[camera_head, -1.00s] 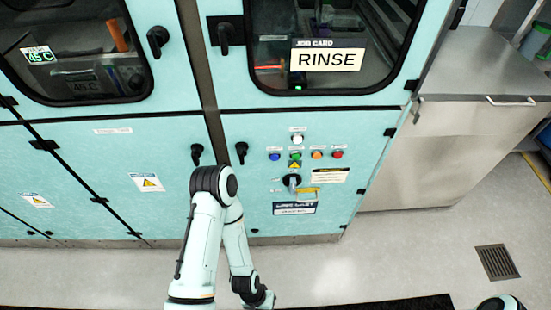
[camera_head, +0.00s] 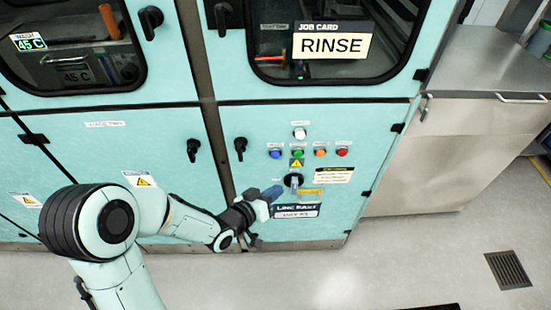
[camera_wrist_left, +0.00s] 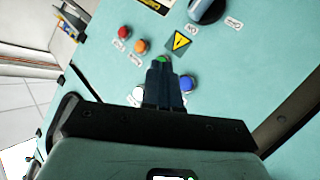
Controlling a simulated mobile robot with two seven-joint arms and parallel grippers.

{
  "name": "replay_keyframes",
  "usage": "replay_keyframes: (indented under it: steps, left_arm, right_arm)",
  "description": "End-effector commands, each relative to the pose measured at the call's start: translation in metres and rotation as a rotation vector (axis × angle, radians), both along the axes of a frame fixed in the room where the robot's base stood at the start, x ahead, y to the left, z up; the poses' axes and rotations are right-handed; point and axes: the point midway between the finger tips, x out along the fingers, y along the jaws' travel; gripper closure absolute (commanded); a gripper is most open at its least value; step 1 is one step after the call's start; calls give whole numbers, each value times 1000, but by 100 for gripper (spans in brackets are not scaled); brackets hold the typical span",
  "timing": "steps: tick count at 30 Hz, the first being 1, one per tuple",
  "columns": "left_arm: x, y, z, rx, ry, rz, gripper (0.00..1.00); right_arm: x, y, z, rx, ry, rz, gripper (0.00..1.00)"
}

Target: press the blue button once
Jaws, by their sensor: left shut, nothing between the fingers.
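The blue button (camera_head: 275,154) is the leftmost of a row of coloured buttons on the pale teal cabinet panel. It also shows in the left wrist view (camera_wrist_left: 187,82), partly beside the dark fingers. My left gripper (camera_head: 271,193) is shut and empty, in front of the panel and lower in the picture than the blue button. In the left wrist view the closed fingertips (camera_wrist_left: 163,64) overlap the lower edge of the green button (camera_wrist_left: 162,58). I see no contact with the blue button. My right gripper is out of view.
An orange button (camera_head: 320,152) and a red button (camera_head: 342,152) continue the row, with a white button (camera_head: 299,132) above. A dark rotary switch (camera_head: 294,180) sits below, by my left gripper. A steel counter (camera_head: 480,90) stands to the right.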

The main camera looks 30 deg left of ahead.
Motion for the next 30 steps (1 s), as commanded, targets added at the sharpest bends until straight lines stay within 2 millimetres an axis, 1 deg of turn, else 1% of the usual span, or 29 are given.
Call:
replay_keyframes:
  steps: [10,14,17,26,30]
  left_arm:
    - [1,1,1,0,-3,0,100]
    - [6,4,1,-1,-1,1,100]
    - [16,10,2,0,-1,0,100]
    - [52,32,3,0,-1,2,100]
    - [65,40,2,1,-3,1,100]
  right_arm:
    - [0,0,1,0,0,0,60]
    - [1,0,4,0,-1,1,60]
    - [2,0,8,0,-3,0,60]
    - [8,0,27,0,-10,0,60]
    - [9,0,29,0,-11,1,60]
